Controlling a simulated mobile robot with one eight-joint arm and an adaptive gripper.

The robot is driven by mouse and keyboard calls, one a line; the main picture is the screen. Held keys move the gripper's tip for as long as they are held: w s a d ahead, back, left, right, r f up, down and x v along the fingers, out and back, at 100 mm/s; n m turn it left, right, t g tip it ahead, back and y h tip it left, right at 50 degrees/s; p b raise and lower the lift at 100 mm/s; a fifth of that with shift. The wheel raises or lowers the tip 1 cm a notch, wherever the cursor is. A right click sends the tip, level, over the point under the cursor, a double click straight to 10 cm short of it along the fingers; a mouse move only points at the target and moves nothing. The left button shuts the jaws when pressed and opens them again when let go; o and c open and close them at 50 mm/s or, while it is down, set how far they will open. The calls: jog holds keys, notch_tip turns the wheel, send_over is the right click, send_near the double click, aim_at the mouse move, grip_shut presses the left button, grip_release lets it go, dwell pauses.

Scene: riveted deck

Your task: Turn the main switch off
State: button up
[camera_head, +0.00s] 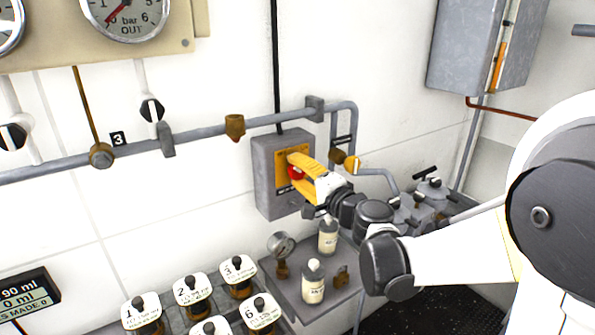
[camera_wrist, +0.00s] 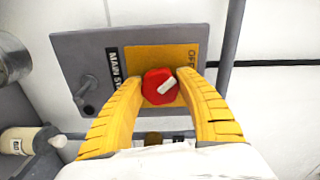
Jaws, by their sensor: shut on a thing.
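The main switch is a red knob (camera_wrist: 157,87) with a pale pointer bar, on a yellow plate (camera_wrist: 180,55) marked "OFF" on a grey wall box (camera_head: 268,175). In the wrist view the pointer bar lies diagonally. My gripper (camera_wrist: 160,88) has yellow fingers, one on each side of the red knob, shut on it. In the head view the gripper (camera_head: 297,171) reaches the box from the right and partly covers the knob (camera_head: 296,173). Part of the "MAIN" label (camera_wrist: 116,70) is hidden by a finger.
A grey pipe (camera_head: 200,133) runs along the wall and over the box. Below stand white bottles (camera_head: 314,283), a small gauge (camera_head: 281,245) and several numbered jars (camera_head: 190,290).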

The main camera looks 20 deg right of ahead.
jog(key=shift+n, duration=0.3)
dwell(0.4)
jog(key=o, duration=1.2)
jog(key=v, duration=1.2)
